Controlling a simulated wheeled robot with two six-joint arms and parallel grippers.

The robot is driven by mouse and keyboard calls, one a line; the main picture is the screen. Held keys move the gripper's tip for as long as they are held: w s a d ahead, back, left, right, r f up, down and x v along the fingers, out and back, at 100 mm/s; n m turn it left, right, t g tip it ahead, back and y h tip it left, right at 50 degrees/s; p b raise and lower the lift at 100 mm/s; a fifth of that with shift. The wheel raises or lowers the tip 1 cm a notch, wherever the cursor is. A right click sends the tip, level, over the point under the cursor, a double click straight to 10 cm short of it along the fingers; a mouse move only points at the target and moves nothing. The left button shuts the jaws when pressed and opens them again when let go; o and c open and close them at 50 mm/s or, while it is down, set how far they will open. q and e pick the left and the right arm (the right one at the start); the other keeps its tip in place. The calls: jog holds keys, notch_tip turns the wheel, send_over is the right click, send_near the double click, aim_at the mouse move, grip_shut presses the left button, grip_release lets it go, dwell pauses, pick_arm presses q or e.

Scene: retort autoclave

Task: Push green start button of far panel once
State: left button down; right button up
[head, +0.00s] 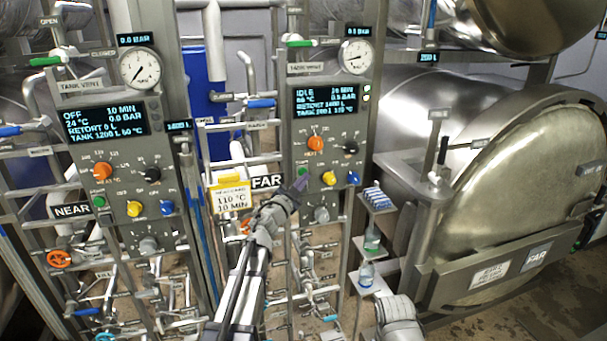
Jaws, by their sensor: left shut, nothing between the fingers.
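The far panel (325,135) stands right of centre, with a "FAR" label (266,181) at its left edge. Its lit screen (325,102) reads IDLE. The small green button (302,171) is at the lower left of its knobs, left of a yellow knob (329,178). My left gripper (300,184) is shut and empty. Its tip is just below the green button in the picture, partly over its lower edge. I cannot tell whether it touches. My right gripper is not in view.
The near panel (110,150), with its own green button (99,202), stands at the left. A yellow-topped card (231,195) hangs between the panels. Pipes and valves crowd below. A shelf with bottles (366,275) and the large retort door (530,190) are at the right.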

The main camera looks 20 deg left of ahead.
pick_arm(q)
jog(key=shift+w+a, duration=0.4)
jog(key=shift+w, duration=0.15)
dwell(0.7)
jog(key=shift+s+d, duration=0.1)
jog(key=shift+s, duration=0.05)
jog(key=shift+s+d, duration=0.5)
jog(key=shift+s, duration=0.25)
jog(key=s+d, duration=0.1)
jog(key=s, duration=0.1)
jog(key=s+d, duration=0.1)
jog(key=s, duration=0.1)
jog(key=shift+d, duration=0.4)
